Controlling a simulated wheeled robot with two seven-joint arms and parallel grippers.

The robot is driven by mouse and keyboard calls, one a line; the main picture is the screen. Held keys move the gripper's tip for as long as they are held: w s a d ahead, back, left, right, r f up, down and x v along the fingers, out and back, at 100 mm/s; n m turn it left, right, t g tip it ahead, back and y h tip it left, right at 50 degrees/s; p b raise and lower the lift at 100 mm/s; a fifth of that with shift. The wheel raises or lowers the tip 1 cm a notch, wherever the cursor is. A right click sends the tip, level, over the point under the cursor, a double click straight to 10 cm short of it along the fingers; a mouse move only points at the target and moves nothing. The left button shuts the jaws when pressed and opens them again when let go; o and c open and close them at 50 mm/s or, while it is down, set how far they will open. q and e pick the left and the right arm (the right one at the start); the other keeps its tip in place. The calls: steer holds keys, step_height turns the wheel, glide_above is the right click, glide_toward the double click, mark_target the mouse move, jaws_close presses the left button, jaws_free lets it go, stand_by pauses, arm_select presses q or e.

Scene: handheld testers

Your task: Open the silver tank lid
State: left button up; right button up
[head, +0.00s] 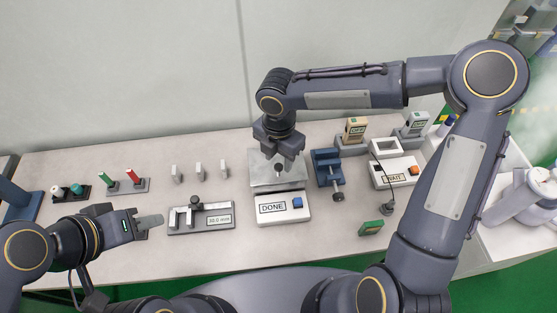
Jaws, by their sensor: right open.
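A pale silver, rounded vessel-like thing (522,200) stands at the far right edge, with whitish haze above it. It may be the silver tank; its lid is not clear from here. Both my grippers are far to its left. My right gripper (279,158) points down over the silver plate fixture (262,184) behind the DONE box. It is open, and the gap to the fixture is hard to judge. My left gripper (150,222) is low at the left, pointing right over the bench; its finger gap cannot be made out.
A DONE box (283,208), a 30.0 mm gauge (202,218), a blue clamp (327,168) and a WAIT box (395,174) stand on the bench (110,253). Handheld testers (355,130) are at the back right. My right arm spans the right side.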

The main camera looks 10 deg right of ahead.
steer(key=shift+f, duration=0.95)
jaws_close()
